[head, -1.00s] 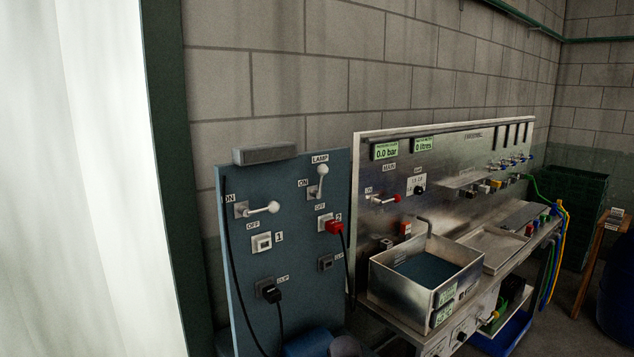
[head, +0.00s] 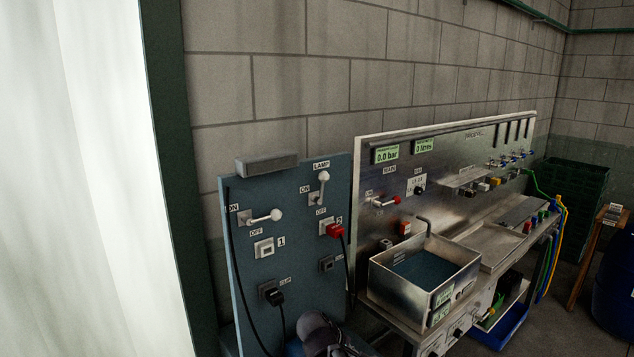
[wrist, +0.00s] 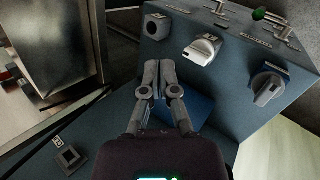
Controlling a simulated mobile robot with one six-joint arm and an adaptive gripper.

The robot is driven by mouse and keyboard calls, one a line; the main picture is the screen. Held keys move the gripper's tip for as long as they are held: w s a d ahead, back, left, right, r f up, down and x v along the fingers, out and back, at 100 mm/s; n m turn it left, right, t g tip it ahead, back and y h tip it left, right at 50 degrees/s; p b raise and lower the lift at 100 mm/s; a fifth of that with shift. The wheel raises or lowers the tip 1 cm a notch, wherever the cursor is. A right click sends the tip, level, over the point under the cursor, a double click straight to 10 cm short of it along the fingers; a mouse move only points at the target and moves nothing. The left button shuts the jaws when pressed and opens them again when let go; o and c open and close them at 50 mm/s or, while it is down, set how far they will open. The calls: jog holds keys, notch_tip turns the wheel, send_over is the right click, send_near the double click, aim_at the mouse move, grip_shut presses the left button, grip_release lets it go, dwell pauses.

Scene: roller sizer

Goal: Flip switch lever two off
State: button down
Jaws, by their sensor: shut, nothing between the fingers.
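The blue panel (head: 240,325) stands at left. Its left switch lever (head: 263,216), with a white ball knob, points right, between an ON and an OFF label. The second lever (head: 322,185), under the LAMP label, points up with its white knob near ON; its OFF label is below. I see no label naming a lever "two"; a "2" marks the place by a red plug. My gripper (wrist: 159,72) is shut and empty in the wrist view, its fingers near a blue box face. In the head view, dark parts of my arm show at the bottom, below the levers.
A steel bench (head: 440,262) with a sink stands to the right. The wrist view shows a white control (wrist: 201,49) and a rotary knob (wrist: 268,90) beyond my fingers.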

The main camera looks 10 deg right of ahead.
aim_at(321, 179)
jog(key=w+a+r+n+t+h+p, duration=0.1)
jog(key=w+r+n+t+h+p, duration=0.3)
jog(key=r, duration=0.5)
jog(key=w+a+r+n+t+h+p, duration=0.1)
jog(key=w+a+r+n+h+p, duration=0.15)
jog(key=w+r+n, duration=0.4)
jog(key=w+a+r+n+t+p, duration=0.1)
jog(key=a+r+n+t+p, duration=0.2)
jog(key=r, duration=0.6)
jog(key=w+a+r+n+t+h+p, duration=0.1)
jog(key=a+r+n+t+p, duration=0.2)
jog(key=a+r+n+t, duration=0.2)
jog(key=shift+w+a+r+n, duration=0.25)
jog(key=shift+a+r+n, duration=0.95)
jog(key=shift+r, duration=1.05)
jog(key=shift+w+h, duration=0.1)
jog(key=shift+h, duration=0.25)
jog(key=p+x, duration=0.4)
jog(key=x, duration=1)
jog(key=shift+a+p, duration=0.2)
jog(key=shift+p, duration=0.2)
jog(key=shift+r, duration=0.1)
jog(key=shift+d, duration=0.1)
